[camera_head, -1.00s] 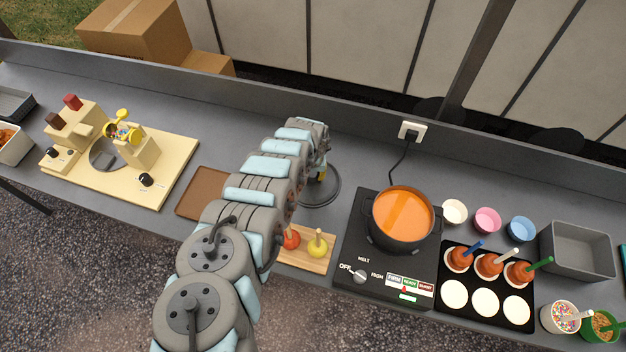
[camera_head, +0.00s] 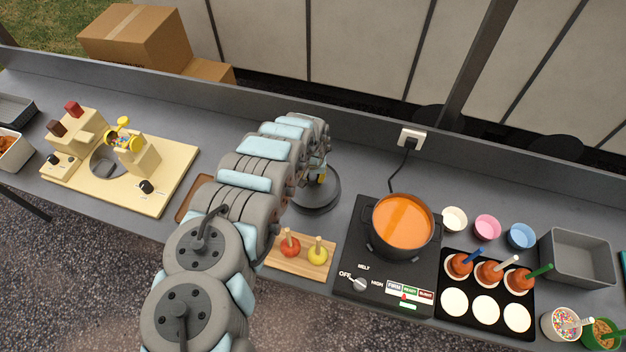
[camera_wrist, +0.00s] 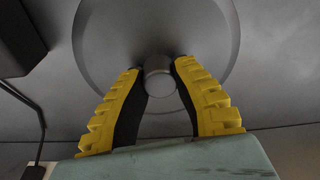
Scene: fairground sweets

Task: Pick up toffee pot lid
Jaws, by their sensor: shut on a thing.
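The toffee pot lid (camera_head: 318,196) is a round dark grey disc with a knob, left of the hob in the head view. In the wrist view the lid (camera_wrist: 100,35) fills the top middle, and its knob (camera_wrist: 158,75) sits between the yellow-padded fingers. My gripper (camera_wrist: 158,82) is shut on the knob. The gripper (camera_head: 321,178) is partly hidden by my arm in the head view. The lid looks a little above the counter, though the gap is hard to judge. The toffee pot (camera_head: 403,225) stands uncovered on the hob, with orange toffee inside.
The black hob (camera_head: 360,270) is right of the lid. A wooden board (camera_head: 285,262) with a red and a yellow apple is in front. A brown mat (camera_head: 190,200) is partly behind my arm. A black tray (camera_head: 485,290) with toffee apples is further right. Counter behind the lid is clear.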

